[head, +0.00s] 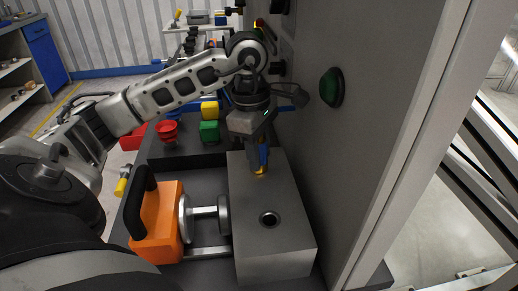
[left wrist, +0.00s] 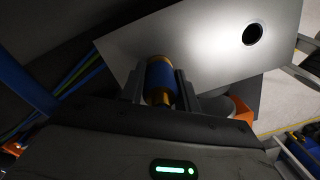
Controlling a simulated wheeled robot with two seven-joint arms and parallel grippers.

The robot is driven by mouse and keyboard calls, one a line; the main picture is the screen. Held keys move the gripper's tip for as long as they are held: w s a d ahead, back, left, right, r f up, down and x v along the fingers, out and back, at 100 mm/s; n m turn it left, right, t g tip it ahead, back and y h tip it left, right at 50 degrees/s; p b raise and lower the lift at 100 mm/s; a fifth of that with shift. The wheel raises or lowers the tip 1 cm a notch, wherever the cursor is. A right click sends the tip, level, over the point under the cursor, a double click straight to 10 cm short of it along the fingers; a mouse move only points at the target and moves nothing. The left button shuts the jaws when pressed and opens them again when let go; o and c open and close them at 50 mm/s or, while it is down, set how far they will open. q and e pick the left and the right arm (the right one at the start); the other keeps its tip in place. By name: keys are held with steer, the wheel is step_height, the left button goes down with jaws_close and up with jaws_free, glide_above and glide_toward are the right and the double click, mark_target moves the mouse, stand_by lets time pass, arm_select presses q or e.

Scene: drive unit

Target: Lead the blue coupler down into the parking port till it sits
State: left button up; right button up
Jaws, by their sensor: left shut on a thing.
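The blue coupler (head: 264,155) has a blue body with brass-coloured ends. My left gripper (head: 258,160) points down and is shut on it. In the left wrist view the coupler (left wrist: 158,80) is between the two dark fingers. Its brass lower end is at or just above the far part of a grey block (head: 262,247). Whether it touches the block or a port lies under it is hidden. One open round port (head: 269,219) shows nearer on the block's top, apart from the coupler. It also shows in the left wrist view (left wrist: 253,34). My right gripper is not in view.
An orange block with a black handle (head: 158,225) and a metal spool (head: 205,219) stand left of the grey block. A dark wall panel with a green button (head: 331,87) rises close on the right. Red, green (head: 209,131) and yellow items stand behind.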

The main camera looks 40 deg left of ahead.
arm_select(q)
steer(key=shift+r, duration=0.1)
steer(key=o, duration=1.2)
steer(key=r+p, duration=0.1)
steer(key=r, duration=0.4)
steer(key=a+r+p, duration=0.1)
steer(key=r+p, duration=0.1)
steer(key=r, duration=0.3)
steer(key=a+r+p, duration=0.1)
steer(key=r, duration=0.4)
steer(key=shift+s+r+p, duration=0.3)
steer(key=shift+r, duration=0.1)
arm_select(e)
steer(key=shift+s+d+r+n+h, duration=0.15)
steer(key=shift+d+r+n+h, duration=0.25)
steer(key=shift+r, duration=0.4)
